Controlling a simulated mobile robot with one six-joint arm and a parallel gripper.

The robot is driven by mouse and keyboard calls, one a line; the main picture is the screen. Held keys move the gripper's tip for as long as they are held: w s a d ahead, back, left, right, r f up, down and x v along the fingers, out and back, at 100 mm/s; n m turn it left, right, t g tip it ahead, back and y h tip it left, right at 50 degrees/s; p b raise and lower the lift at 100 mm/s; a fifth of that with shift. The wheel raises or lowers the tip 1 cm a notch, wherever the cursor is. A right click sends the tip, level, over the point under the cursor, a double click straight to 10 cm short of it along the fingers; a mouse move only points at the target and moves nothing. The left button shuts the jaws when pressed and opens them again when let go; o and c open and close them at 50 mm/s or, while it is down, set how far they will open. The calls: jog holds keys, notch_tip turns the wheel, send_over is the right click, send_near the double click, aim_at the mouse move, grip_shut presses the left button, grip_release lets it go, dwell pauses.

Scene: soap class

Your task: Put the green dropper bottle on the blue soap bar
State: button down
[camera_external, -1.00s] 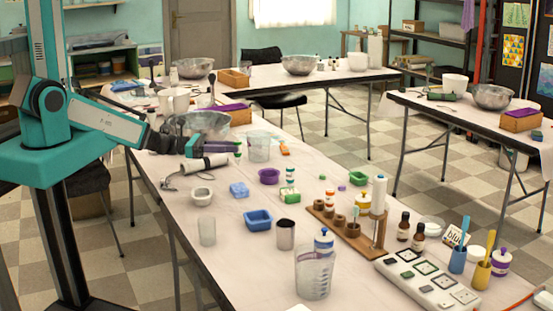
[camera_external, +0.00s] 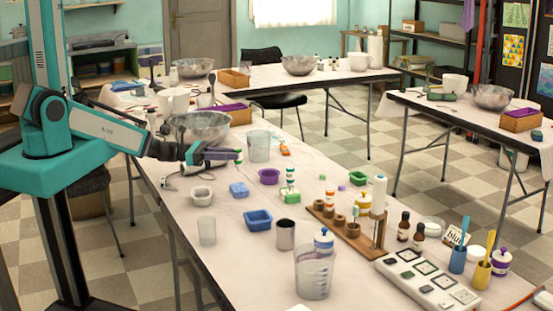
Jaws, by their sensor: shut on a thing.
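The blue soap bar (camera_external: 239,190) lies on the near table, just left of the purple bowl. My gripper (camera_external: 236,155) is above the table, behind the soap bar in the picture and apart from it. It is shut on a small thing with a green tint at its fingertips. This looks like the green dropper bottle (camera_external: 238,157), but it is mostly hidden and too small to make out clearly.
A clear beaker (camera_external: 259,146) stands just right of my gripper, and a metal bowl (camera_external: 199,127) stands behind it. A striped bottle (camera_external: 290,177) stands farther right.

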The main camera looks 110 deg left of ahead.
jog(key=shift+f+b, duration=0.8)
jog(key=shift+f, duration=0.5)
jog(key=shift+f+p, duration=0.5)
jog(key=shift+f, duration=0.85)
jog(key=shift+f, duration=0.15)
jog(key=c, duration=1.5)
grip_release()
jog(key=shift+c, duration=0.2)
jog(key=shift+r, duration=0.2)
